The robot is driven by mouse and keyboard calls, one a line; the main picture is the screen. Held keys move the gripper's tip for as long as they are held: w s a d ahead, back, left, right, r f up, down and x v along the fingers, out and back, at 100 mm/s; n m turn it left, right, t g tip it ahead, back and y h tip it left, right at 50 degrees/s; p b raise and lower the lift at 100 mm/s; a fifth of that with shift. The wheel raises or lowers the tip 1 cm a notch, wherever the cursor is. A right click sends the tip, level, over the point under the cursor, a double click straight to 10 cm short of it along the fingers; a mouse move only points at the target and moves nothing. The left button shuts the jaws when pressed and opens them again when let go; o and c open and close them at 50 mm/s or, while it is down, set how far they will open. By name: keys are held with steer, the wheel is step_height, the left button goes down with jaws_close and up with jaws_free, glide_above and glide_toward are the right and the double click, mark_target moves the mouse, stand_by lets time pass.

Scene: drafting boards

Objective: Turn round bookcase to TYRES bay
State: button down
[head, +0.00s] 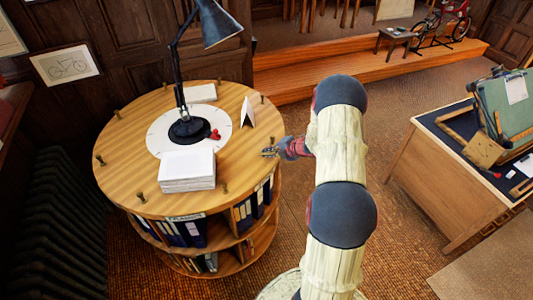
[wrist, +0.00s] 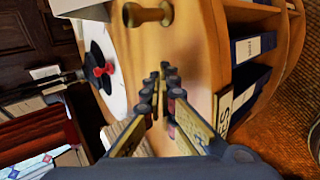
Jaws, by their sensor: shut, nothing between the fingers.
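The round bookcase (head: 125,180) stands at the left in the head view, with a wooden top and open bays of binders below. Several brass pegs stand around its rim; one peg (wrist: 147,14) shows close in the wrist view. My gripper (head: 268,152) is shut and empty at the right edge of the top; I cannot tell whether it touches. In the wrist view my gripper (wrist: 160,95) lies across the rim. A bay label (wrist: 222,112) beside the fingers is partly hidden; its visible letters seem to end in "ES". A front label (head: 186,217) is too small to read.
A black desk lamp (head: 190,130), a paper stack (head: 187,170) and a folded card (head: 247,112) stand on the top. A radiator (head: 55,215) is at the left. A drafting desk (head: 425,185) stands at the right, with open floor between.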

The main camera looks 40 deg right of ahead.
steer(key=shift+w+d+p, duration=0.2)
steer(key=shift+w+d, duration=0.15)
steer(key=shift+d, duration=0.3)
steer(key=shift+w+d+p, duration=0.25)
steer(key=shift+w+d, duration=0.1)
steer(key=shift+d, duration=0.3)
steer(key=shift+w+d+p, duration=0.2)
steer(key=shift+w+d, duration=0.15)
steer(key=shift+d, duration=0.3)
